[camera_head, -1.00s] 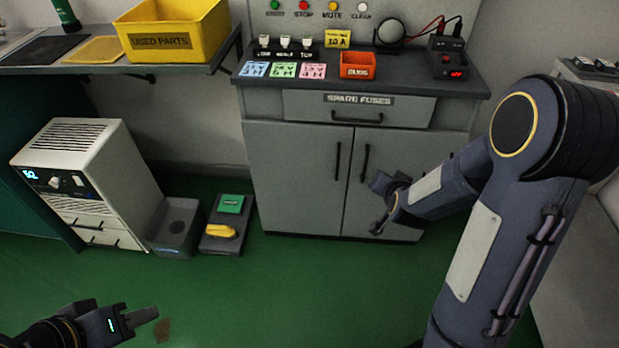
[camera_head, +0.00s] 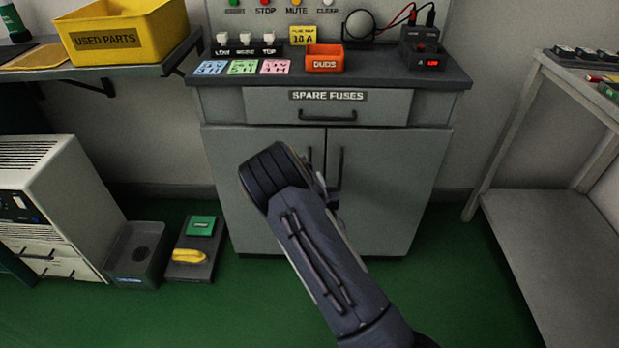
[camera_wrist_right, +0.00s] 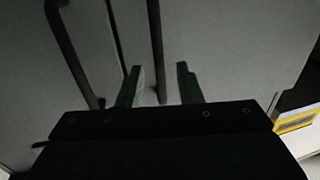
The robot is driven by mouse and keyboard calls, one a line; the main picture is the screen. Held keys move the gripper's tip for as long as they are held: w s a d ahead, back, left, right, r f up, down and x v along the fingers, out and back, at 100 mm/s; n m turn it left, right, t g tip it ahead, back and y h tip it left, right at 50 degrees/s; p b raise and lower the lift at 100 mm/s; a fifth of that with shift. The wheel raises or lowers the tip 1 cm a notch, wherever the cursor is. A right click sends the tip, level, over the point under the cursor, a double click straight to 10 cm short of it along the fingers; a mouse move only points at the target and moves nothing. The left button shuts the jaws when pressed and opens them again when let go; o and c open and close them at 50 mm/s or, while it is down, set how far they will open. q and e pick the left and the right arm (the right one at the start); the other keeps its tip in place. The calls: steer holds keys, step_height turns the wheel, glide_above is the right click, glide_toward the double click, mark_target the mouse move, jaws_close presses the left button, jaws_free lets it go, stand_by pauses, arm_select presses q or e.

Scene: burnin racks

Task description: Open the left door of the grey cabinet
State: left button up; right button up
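The grey cabinet (camera_head: 225,165) stands against the back wall. Its left door (camera_head: 245,145) and right door (camera_head: 395,185) look shut. The left door's dark handle (camera_head: 309,157) is partly hidden behind my right arm; the right door's handle (camera_head: 340,168) is just right of it. My right gripper is mostly hidden by its own arm in the head view, low near the handles. In the right wrist view my right gripper (camera_wrist_right: 160,85) is open, facing the doors. One upright handle (camera_wrist_right: 155,45) lines up between its fingers; whether it is inside them I cannot tell. Another handle (camera_wrist_right: 70,50) is to the left. My left gripper is out of view.
A spare fuses drawer (camera_head: 275,108) is above the doors, shut. An orange bin (camera_head: 324,58) and a meter (camera_head: 425,55) are on top. A grey bin (camera_head: 140,255) and a pedal unit (camera_head: 195,250) are on the floor at left. A shelf unit (camera_head: 545,210) stands right. Green floor is clear in front.

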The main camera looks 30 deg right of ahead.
steer(key=shift+x, duration=1.1)
steer(key=shift+s, duration=0.1)
steer(key=shift+c, duration=0.2)
jaws_close()
